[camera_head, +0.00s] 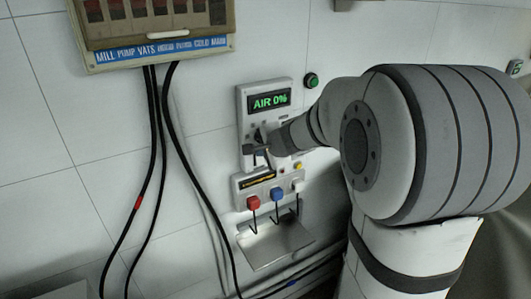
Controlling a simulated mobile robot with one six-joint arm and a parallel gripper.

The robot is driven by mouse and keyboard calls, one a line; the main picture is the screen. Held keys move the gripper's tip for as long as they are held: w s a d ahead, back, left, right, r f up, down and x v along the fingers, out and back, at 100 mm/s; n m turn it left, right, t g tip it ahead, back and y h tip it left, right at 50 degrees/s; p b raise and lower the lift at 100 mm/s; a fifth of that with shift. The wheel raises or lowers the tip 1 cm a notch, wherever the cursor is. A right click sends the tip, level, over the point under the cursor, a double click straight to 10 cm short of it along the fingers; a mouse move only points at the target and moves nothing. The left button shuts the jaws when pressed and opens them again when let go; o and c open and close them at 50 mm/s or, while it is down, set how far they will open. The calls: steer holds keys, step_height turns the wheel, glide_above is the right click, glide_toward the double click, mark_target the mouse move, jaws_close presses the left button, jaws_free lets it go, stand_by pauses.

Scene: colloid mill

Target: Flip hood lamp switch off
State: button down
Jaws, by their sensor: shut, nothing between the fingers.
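A wall panel (243,103) with a green display reading "AIR 0%" is fixed to the tiled wall near the middle of the head view. My gripper (257,150) is at the lower part of this panel, shut and empty. It covers part of the panel's lower face, and I cannot tell whether it touches anything there. A hood lamp switch cannot be singled out; small dark controls sit beside the gripper, too small to read.
Below is a box with a red knob (253,202), a blue knob (277,194) and a white knob (298,186), above a metal tray (275,245). A labelled breaker box (160,48) hangs upper left with black cables (153,150). A green button (311,80) sits right of the panel.

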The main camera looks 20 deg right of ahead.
steer(key=shift+w+d+r+p, duration=0.1)
steer(key=shift+w+r+p, duration=0.05)
steer(key=shift+r+p, duration=0.3)
steer(key=shift+w+d+r+p, duration=0.1)
steer(key=shift+r+p, duration=0.1)
steer(key=shift+r, duration=0.35)
steer(key=v, duration=1.2)
steer(key=shift+s+f, duration=0.25)
steer(key=shift+s, duration=0.2)
steer(key=shift+a, duration=0.15)
